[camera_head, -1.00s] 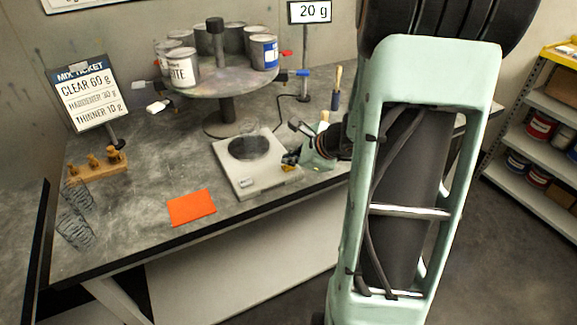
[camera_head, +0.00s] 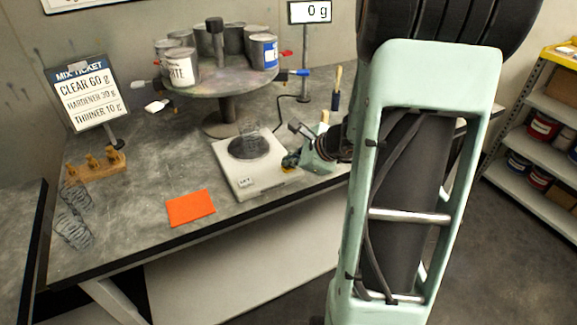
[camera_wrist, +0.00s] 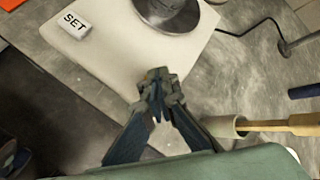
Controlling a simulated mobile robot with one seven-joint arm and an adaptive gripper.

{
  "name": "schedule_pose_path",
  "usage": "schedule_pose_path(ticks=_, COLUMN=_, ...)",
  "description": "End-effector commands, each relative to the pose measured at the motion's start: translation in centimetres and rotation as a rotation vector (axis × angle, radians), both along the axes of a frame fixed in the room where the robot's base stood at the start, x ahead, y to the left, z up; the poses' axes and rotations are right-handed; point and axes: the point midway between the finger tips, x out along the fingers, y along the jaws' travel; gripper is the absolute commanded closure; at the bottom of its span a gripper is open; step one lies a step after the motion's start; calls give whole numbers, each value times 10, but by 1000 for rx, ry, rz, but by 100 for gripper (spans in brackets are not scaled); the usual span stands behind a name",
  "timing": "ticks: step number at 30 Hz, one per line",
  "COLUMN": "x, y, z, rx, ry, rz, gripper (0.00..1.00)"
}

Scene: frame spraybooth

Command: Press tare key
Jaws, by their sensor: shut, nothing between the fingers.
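The pale scale (camera_head: 226,158) stands on the bench with a round dark pan (camera_head: 250,147). A clear, see-through shape seems to stand on the pan, hard to make out. The scale's display (camera_head: 309,11) on a post reads 0 g. A key marked SET (camera_head: 247,182) is at the scale's front left corner and also shows in the wrist view (camera_wrist: 75,23). My gripper (camera_head: 291,160) is shut and empty at the scale's right front corner. In the wrist view my fingertips (camera_wrist: 158,88) are over that corner and hide the tare key. Contact cannot be told.
A turntable (camera_head: 215,90) with several paint cans stands behind the scale. An orange mat (camera_head: 190,207) lies front left. A cup with a brush (camera_wrist: 235,126) is close to the right of my gripper. A mix ticket sign (camera_head: 86,94) stands at left.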

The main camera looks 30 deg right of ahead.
Motion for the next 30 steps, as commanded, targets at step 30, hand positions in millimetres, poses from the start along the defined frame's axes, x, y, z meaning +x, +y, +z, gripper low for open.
schedule_pose_path(ticks=30, x=0, y=0, z=30, rx=0, ry=0, rz=0, gripper=100)
